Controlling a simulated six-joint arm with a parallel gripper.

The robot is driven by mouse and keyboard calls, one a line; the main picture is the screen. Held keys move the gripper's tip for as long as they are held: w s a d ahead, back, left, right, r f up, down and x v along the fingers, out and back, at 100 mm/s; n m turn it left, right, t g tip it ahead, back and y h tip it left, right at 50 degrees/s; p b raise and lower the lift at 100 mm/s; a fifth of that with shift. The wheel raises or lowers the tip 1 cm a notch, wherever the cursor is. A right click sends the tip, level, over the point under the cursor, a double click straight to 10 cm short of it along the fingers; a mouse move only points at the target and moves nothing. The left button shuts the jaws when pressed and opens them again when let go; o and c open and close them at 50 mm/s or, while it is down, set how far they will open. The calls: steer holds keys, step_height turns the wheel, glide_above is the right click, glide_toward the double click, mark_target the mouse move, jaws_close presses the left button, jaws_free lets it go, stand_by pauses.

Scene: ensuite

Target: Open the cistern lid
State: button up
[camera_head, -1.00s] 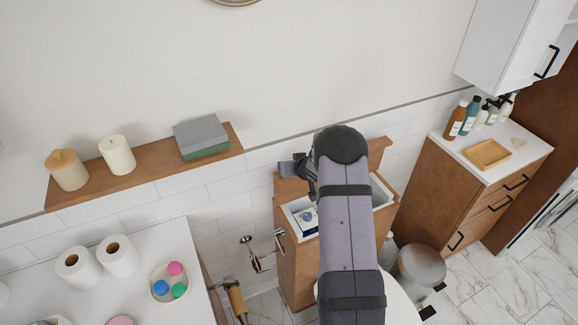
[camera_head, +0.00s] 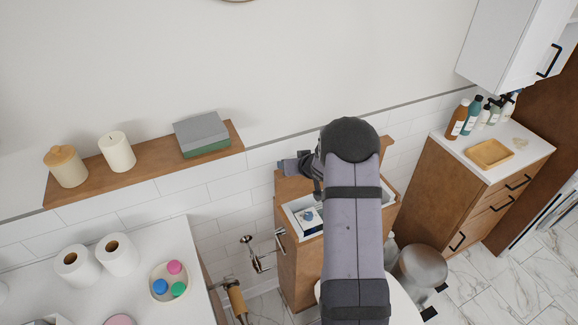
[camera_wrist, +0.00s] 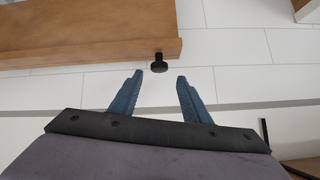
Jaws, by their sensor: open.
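The wooden cistern (camera_head: 294,262) stands against the tiled wall, and its top is open, showing a white inner rim and a blue fitting (camera_head: 308,216) inside. The wooden lid (camera_head: 290,188) stands raised at the back, mostly hidden behind my arm. In the wrist view a wooden panel (camera_wrist: 85,35), which looks like the lid, has a black knob (camera_wrist: 159,63) at its edge. My gripper (camera_wrist: 159,80) is open and empty, with the knob just beyond and between its fingertips, apparently apart from them. My gripper also shows in the head view (camera_head: 282,166), left of my arm.
A wooden shelf (camera_head: 145,170) with candles and boxes is on the wall at left. A white counter (camera_head: 205,265) with paper rolls is at lower left. A wooden cabinet (camera_head: 450,185) with bottles and a metal bin (camera_head: 420,268) are at right.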

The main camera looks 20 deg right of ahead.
steer(key=shift+b+v, duration=0.45)
steer(key=shift+v, duration=1.65)
steer(key=shift+w+r, duration=0.1)
